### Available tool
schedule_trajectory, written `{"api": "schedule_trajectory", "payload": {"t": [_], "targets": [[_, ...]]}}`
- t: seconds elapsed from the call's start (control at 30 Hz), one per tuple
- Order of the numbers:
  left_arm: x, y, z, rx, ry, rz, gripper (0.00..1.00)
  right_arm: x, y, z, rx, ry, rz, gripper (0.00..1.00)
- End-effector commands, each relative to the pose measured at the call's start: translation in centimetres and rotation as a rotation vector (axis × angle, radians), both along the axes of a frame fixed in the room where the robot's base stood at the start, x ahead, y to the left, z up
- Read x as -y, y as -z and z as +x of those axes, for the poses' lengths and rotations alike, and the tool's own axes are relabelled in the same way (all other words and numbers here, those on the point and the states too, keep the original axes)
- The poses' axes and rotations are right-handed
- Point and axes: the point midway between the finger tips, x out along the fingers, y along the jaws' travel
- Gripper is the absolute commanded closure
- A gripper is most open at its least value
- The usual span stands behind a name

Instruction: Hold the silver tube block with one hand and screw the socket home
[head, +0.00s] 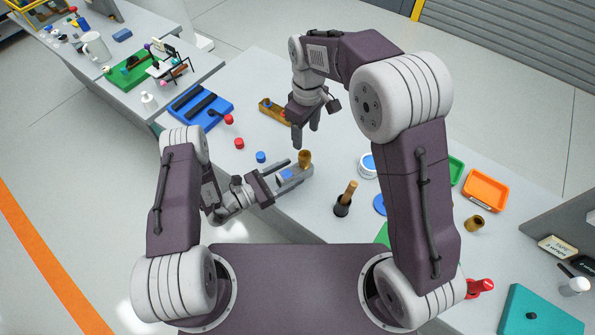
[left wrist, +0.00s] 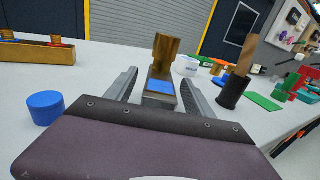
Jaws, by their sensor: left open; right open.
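The silver tube block (head: 294,173) lies on the table with a blue patch on top; it also shows in the left wrist view (left wrist: 160,76). The brass socket (head: 305,157) stands upright at the block's far end and shows in the left wrist view (left wrist: 165,52). How deep it sits, I cannot tell. My left gripper (head: 299,169) is open, with one finger on each side of the block and gaps visible in the left wrist view. My right gripper (head: 306,136) is open and empty, pointing down beyond the socket.
A blue cap (head: 261,157) and a red cap (head: 239,143) lie left of the block. A dark cup holding a wooden-handled tool (head: 349,192) stands to the right. A brass-coloured rack (head: 272,110) lies behind, near my right gripper. An orange tray (head: 486,189) is farther right.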

Motion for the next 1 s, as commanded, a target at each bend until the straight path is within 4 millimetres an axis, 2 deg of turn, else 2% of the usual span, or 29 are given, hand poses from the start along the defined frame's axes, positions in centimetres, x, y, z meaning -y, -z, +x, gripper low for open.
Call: {"api": "schedule_trajectory", "payload": {"t": [0.1, 0.3, 1.0], "targets": [[-2.3, 0.3, -1.1, -0.001, -0.008, 0.001, 0.38, 0.0, 1.0, 0.0, 0.0, 0.0, 0.0, 0.41], [-4.5, 0.2, -2.7, 0.001, -0.004, 0.001, 0.38, 0.0, 1.5, 0.0, 0.0, 0.0, 0.0, 0.41], [-4.9, 0.0, -3.1, 0.001, 0.0, 0.001, 0.38, 0.0, 1.5, 0.0, 0.0, 0.0, 0.0, 0.41]]}}
